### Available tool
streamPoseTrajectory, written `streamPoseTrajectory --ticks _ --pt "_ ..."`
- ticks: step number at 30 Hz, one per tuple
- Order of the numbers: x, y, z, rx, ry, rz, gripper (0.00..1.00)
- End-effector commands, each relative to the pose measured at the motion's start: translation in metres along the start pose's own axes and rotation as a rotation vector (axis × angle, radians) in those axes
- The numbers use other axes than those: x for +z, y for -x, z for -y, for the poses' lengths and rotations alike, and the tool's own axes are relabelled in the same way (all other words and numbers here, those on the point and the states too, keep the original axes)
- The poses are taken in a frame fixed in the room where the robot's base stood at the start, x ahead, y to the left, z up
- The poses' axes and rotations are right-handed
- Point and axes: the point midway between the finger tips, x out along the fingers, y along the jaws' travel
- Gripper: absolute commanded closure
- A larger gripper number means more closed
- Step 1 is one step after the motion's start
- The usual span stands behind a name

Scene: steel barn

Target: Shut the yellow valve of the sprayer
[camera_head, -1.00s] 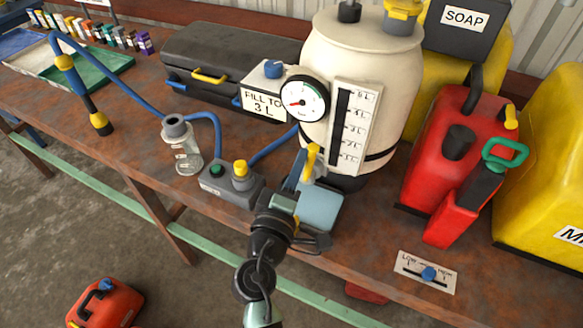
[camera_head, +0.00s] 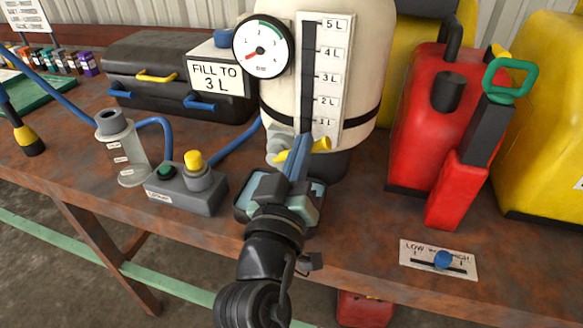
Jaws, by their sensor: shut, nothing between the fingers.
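The sprayer (camera_head: 282,98) is a cream tank with a dark strap, standing on the rusty bench. Its yellow valve lever (camera_head: 320,144) is low on the front. The lever lies close to level, with a yellow end showing on each side of my fingers. My gripper (camera_head: 301,143) is shut, its blue fingers in front of the lever and hiding its middle. They look to be against it, but I cannot tell if they touch. A round gauge (camera_head: 262,49) and a level scale marked 1 L to 5 L (camera_head: 329,78) are on the tank.
A grey box with a yellow knob (camera_head: 184,188) and a clear bottle (camera_head: 124,155) stand left. A red can (camera_head: 416,130) and a slider plate (camera_head: 415,252) are right. A black case (camera_head: 165,65) lies behind. The bench's right front is mostly clear.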

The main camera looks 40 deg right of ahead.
Motion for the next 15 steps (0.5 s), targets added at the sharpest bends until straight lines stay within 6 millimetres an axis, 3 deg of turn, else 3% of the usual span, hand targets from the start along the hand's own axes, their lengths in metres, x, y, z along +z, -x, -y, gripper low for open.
streamPoseTrajectory --ticks 1,3,15 --pt "0.011 0.002 0.003 0.009 -0.048 -0.002 1.0" --pt "0.015 0.002 0.003 0.016 -0.111 -0.002 1.0" --pt "0.029 0.004 -0.001 0.053 -0.377 0.0 1.0"
